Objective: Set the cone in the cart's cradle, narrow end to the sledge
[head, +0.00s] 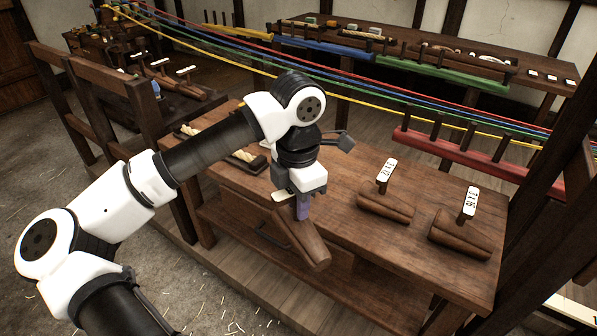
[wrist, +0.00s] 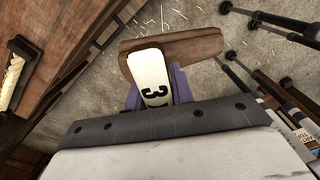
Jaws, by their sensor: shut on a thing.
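My gripper (head: 303,208) is shut on the tag-topped handle of a brown wooden cone (head: 305,242). The cone hangs at the front edge of the wooden bench, tilted, with its thicker-looking end toward the lower right in the head view. In the wrist view, purple fingers (wrist: 158,90) stand on both sides of a white tag with a black "3", and the cone (wrist: 196,52) lies crosswise beyond, above the floor. Part of the tag is hidden by the gripper body. I cannot clearly identify the cart, its cradle or the sledge.
Two other tagged wooden pieces (head: 386,206) (head: 459,238) stand on the right of the bench (head: 335,205). Coloured ropes (head: 400,97) cross behind it toward a red rail (head: 465,158). Dark wooden framing (head: 95,112) stands at left. Floor at front left is open.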

